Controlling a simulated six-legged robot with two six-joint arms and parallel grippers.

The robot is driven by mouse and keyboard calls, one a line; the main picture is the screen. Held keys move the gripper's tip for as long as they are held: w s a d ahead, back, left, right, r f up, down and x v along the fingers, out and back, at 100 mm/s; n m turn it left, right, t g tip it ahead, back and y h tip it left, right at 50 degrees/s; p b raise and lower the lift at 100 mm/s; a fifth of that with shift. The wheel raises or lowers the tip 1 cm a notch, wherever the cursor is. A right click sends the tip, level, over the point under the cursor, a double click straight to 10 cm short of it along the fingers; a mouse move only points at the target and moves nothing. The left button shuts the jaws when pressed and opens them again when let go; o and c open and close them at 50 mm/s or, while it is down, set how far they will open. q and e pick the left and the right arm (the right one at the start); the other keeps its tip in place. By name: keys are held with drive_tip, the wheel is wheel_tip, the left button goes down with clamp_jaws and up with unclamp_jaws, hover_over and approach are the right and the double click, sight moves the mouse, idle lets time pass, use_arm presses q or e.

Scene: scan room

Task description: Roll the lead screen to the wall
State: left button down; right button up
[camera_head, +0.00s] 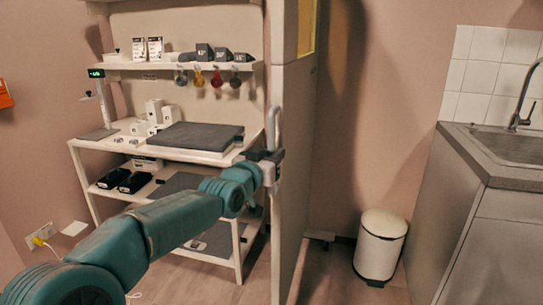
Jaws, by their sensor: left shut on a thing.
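The lead screen (294,150) is a tall, pale, upright panel in the middle of the head view, seen nearly edge-on, with a yellowish window at its top. A light vertical handle (273,128) is on its left face. My left gripper (272,158) is shut on this handle, and my teal arm reaches to it from the lower left. The gripper partly hides the lower part of the handle. The pinkish wall (365,110) is behind and to the right of the screen. My right gripper is not in view.
A shelf unit (85,150) with boxes, pads and hanging coloured items stands left of the screen. A white pedal bin (380,245) stands on the floor to the right, near the sink counter (475,170). Some wood floor (325,275) is free between screen and bin.

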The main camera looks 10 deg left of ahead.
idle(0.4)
use_arm(q)
drive_tip(key=c, duration=1.1)
unclamp_jaws()
drive_tip(key=shift+a, duration=0.1)
drive_tip(key=shift+o, duration=0.2)
drive_tip(key=shift+s, duration=0.15)
drive_tip(key=b+v, duration=0.2)
drive_tip(key=v, duration=1.4)
drive_tip(key=shift+a, duration=0.15)
